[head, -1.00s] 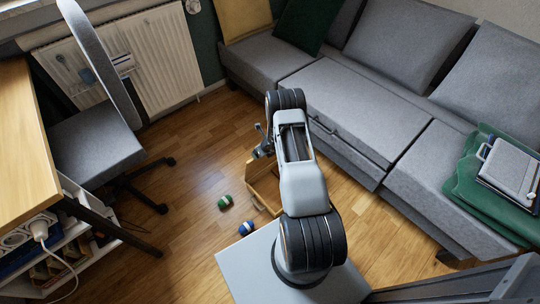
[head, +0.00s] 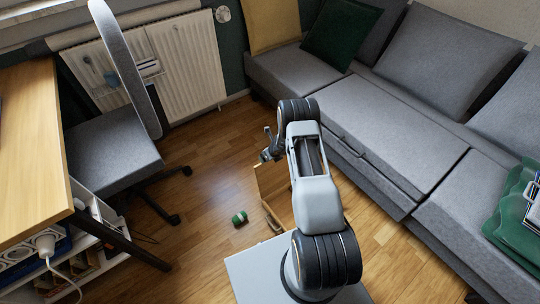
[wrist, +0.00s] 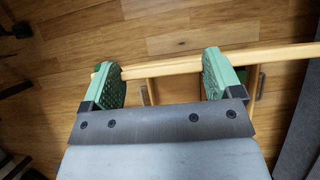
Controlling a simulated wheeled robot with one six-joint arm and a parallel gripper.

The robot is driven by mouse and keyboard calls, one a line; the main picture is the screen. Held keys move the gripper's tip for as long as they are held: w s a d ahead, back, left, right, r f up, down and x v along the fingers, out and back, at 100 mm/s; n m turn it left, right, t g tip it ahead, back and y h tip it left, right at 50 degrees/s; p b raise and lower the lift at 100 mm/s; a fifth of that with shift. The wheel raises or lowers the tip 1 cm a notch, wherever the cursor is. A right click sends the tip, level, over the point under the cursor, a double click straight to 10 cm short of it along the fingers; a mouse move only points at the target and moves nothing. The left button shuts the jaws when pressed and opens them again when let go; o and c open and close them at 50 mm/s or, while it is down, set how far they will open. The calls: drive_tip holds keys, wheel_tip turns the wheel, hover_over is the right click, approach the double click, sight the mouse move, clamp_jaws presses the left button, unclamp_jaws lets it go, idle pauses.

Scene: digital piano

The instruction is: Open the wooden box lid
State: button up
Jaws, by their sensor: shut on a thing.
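The wooden box (head: 275,217) stands on the floor beside my base, partly hidden by my arm in the head view. A light wooden panel, which looks like its lid (head: 270,183), stands raised and tilted above it. In the wrist view the lid's long wooden edge (wrist: 185,66) runs across between my green fingertips. My gripper (wrist: 160,73) is shut on the lid, its fingers held wide apart. In the head view my gripper (head: 268,152) is at the top of the panel. The box's inside is mostly hidden.
A green-and-white item (head: 239,218) lies on the floor left of the box. A grey sofa (head: 365,140) stands close on the right. An office chair (head: 115,160) and a wooden desk (head: 35,140) are on the left.

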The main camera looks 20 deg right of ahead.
drive_tip(key=shift+d+f, duration=0.1)
drive_tip(key=shift+d, duration=0.05)
drive_tip(key=o, duration=1.1)
drive_tip(key=shift+s, duration=0.1)
drive_tip(key=shift+r, duration=0.2)
drive_tip(key=p+v, duration=0.2)
drive_tip(key=v, duration=1.1)
drive_tip(key=shift+s+p, duration=0.2)
drive_tip(key=shift+p, duration=0.15)
drive_tip(key=shift+r, duration=0.1)
